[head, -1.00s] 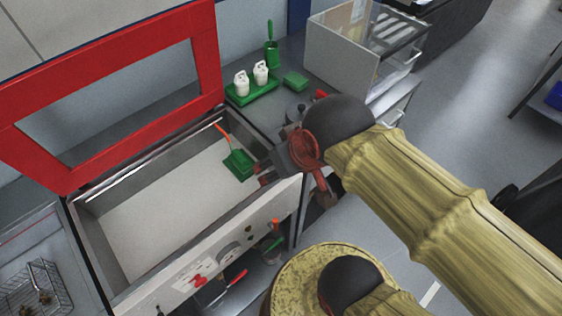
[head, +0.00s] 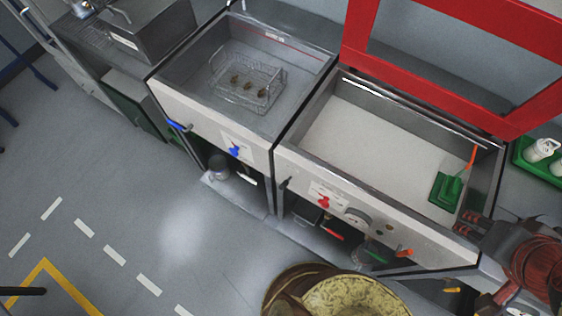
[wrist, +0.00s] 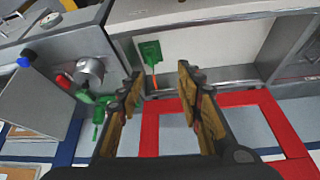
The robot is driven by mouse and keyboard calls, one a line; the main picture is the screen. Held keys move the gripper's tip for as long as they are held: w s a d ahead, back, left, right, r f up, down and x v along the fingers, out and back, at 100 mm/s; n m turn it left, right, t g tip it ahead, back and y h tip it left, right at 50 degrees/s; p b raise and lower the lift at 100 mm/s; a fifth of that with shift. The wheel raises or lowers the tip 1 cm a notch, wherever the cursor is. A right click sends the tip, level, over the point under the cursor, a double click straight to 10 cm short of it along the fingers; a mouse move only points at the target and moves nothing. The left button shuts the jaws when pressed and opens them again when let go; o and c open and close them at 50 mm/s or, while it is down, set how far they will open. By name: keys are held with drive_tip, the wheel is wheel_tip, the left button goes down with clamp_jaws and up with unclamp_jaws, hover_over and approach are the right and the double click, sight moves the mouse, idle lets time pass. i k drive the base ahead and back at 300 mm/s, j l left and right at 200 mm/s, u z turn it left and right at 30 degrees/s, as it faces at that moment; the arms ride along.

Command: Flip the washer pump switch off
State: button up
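Two open tanks stand side by side in the head view. The left tank (head: 307,84) has a front panel with a blue switch (head: 234,151) on a white label. The right tank (head: 285,143) has a front panel with a red switch (head: 323,202) on a label beside a round dial (head: 357,217). The label text is too small to read, so I cannot tell which is the washer pump switch. My gripper (head: 467,225) is at the right edge, by the right tank's right end, away from both switches. The wrist view shows my gripper (wrist: 158,82) open and empty.
A wire basket (head: 247,82) with small parts sits in the left tank. A green scoop (head: 447,188) lies in the right tank. The raised red lid frame (head: 440,98) stands behind it. A blue lever (head: 179,127) and an orange handle (head: 404,253) jut out in front. Floor at left is clear.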

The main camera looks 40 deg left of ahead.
sight(283, 185)
drive_tip(key=k+j+u, duration=0.1)
drive_tip(key=u, duration=1.65)
